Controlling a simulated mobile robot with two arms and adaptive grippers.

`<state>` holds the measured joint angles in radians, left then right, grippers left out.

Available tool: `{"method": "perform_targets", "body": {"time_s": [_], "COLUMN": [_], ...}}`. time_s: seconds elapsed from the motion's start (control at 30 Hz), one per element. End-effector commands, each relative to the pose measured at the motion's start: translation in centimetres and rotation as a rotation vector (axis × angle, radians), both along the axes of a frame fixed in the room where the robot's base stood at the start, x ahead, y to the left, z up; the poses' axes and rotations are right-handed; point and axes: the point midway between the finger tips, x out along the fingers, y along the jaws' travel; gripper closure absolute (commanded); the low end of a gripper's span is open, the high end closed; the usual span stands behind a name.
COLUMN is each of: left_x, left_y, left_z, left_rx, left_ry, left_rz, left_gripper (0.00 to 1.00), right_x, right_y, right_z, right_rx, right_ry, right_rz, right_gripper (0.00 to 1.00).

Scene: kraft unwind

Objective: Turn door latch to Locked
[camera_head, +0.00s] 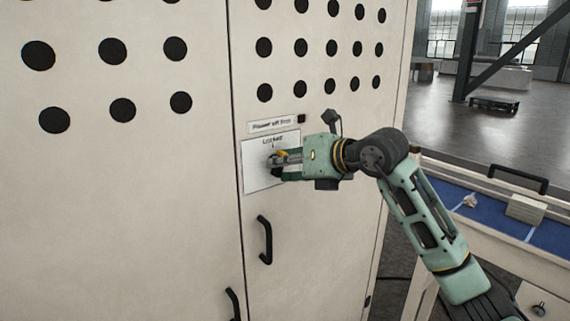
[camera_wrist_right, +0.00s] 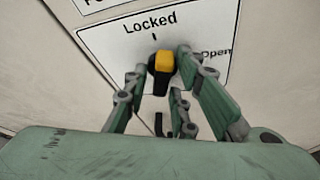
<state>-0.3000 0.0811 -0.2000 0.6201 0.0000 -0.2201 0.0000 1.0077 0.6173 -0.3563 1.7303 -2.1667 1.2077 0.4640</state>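The door latch (camera_wrist_right: 160,66) is a small knob with a yellow end and a black body, on a white label plate (camera_wrist_right: 110,42) reading "Locked" at the top and "Open" at the right. Its yellow end points up, close to the tick under "Locked" and slightly right of it. In the head view the plate (camera_head: 256,176) is on the cabinet's right door, and my gripper partly hides the latch. My right gripper (camera_wrist_right: 160,66) is open, with its fingers on either side of the latch. The right finger is close to it; I cannot tell if they touch. My left gripper is out of view.
The cabinet door (camera_head: 330,215) has black round holes above and a black handle (camera_head: 265,240) below the plate. A second handle (camera_head: 232,303) is lower left. A workbench with a blue top (camera_head: 480,209) stands to the right. Open floor (camera_head: 430,110) lies behind.

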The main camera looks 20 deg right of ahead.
Motion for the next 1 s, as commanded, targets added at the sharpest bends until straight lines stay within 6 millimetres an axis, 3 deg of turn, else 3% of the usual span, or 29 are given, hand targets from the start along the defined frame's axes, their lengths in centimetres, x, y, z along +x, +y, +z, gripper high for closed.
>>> {"method": "perform_targets", "body": {"time_s": [0.17,0.27,0.53,0.93,0.97,1.0], "left_x": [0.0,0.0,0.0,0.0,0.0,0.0], "left_y": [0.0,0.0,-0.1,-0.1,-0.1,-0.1], "left_z": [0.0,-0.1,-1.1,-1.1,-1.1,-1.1], "left_rx": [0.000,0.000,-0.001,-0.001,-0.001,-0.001], "left_ry": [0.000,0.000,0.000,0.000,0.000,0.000], "left_rz": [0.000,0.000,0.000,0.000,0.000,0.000], "left_gripper": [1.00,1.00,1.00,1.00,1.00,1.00], "right_x": [0.0,0.0,-0.1,0.0,-0.1,0.0], "right_y": [-0.1,-0.1,0.0,0.1,0.1,0.1], "right_z": [-0.1,-0.1,-0.3,-0.4,-0.4,-0.4], "right_rx": [-0.001,-0.028,-0.347,-0.380,-0.380,-0.380], "right_ry": [0.001,-0.009,-0.123,-0.129,-0.129,-0.129], "right_rz": [-0.003,-0.004,-0.004,-0.004,-0.004,-0.004], "right_gripper": [1.00,1.00,1.00,1.00,0.75,0.72]}}
